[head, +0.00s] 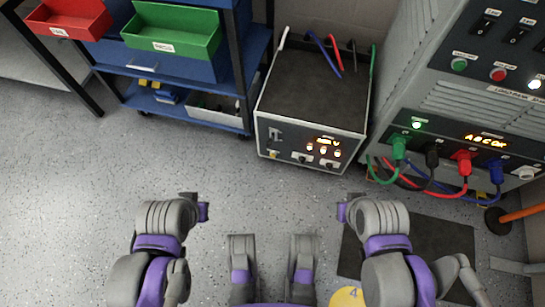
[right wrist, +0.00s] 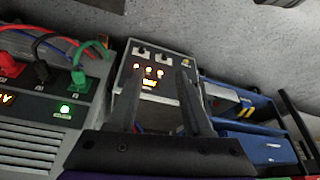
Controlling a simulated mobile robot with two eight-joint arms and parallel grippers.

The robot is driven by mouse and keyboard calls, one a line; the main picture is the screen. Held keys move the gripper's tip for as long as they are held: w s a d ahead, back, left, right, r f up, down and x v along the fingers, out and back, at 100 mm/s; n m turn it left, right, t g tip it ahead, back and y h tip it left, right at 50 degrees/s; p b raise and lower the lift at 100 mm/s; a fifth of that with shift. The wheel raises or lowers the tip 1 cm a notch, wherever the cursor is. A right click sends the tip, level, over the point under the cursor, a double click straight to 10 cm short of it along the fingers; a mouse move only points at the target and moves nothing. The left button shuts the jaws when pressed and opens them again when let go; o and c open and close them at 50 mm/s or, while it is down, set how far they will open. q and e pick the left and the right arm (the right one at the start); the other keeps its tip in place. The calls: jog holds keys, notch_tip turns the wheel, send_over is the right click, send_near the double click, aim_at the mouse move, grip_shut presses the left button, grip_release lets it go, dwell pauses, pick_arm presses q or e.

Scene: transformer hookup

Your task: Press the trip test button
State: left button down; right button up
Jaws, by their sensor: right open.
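The grey control cabinet (head: 470,110) stands at the right of the head view. It carries a green button (head: 459,65), a red button (head: 498,75) and a pale round knob (head: 523,173). The labels are too small to read, so I cannot tell which is the trip test button. In the right wrist view the cabinet (right wrist: 35,135) is upside down at the left. My right gripper (right wrist: 160,64) is open and empty, its two grey fingers apart in front of a grey test box (right wrist: 120,105). My left arm (head: 160,235) shows, but its jaws cannot be made out.
The test box (head: 312,90) stands on the floor left of the cabinet. Colored plugs and cables (head: 463,163) stick out from the cabinet front. A blue cart (head: 190,70) holds red and green bins (head: 172,32). An orange-handled item (head: 520,212) is at the right. The floor ahead is clear.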

jog(key=shift+c, duration=0.2)
grip_shut()
dwell(1.6)
